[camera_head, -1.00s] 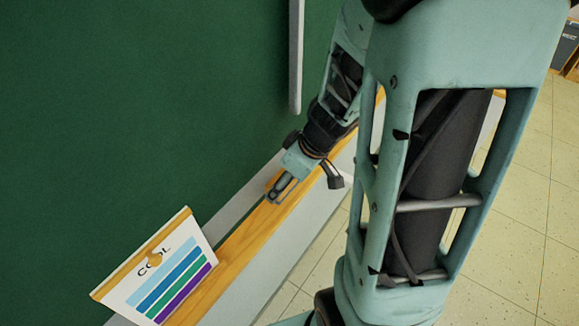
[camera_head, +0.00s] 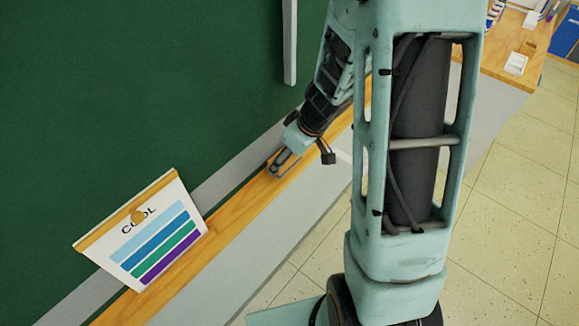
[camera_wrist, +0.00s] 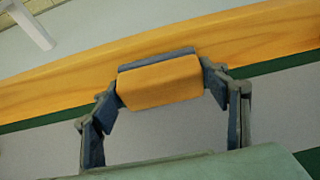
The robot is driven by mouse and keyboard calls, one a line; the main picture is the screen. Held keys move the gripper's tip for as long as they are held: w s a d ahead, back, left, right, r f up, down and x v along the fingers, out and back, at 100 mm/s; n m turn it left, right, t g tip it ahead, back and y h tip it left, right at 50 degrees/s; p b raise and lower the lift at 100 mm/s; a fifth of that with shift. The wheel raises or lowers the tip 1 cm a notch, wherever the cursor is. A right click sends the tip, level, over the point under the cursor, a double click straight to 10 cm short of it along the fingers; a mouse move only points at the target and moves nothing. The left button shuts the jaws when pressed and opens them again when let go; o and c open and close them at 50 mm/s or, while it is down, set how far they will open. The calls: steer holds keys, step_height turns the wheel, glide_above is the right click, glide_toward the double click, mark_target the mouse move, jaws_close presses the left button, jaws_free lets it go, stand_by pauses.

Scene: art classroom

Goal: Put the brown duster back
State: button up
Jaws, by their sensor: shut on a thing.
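The brown duster (camera_wrist: 160,82) is an orange-brown block with a blue-grey layer along its far edge. In the wrist view it sits between the two fingers of my gripper (camera_wrist: 168,90), which are shut on its ends. In the head view my gripper (camera_head: 280,168) is low at the wooden ledge (camera_head: 232,218) along the foot of the green board (camera_head: 130,85). There the duster is mostly hidden by the gripper. I cannot tell whether the duster touches the ledge or is held just above it.
A white card (camera_head: 150,237) marked "COOL" with coloured bars stands on the ledge to the left. A pale vertical bar (camera_head: 289,40) is on the board. A desk (camera_head: 500,58) with small items is at upper right. Tiled floor (camera_head: 500,240) is open at right.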

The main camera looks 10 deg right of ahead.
steer(key=shift+a+f+b, duration=0.15)
steer(key=shift+f+b, duration=1)
steer(key=shift+b, duration=0.1)
steer(key=o, duration=1)
steer(key=shift+r, duration=0.1)
steer(key=shift+p+v, duration=3)
steer(key=shift+v, duration=3)
steer(key=shift+w, duration=0.1)
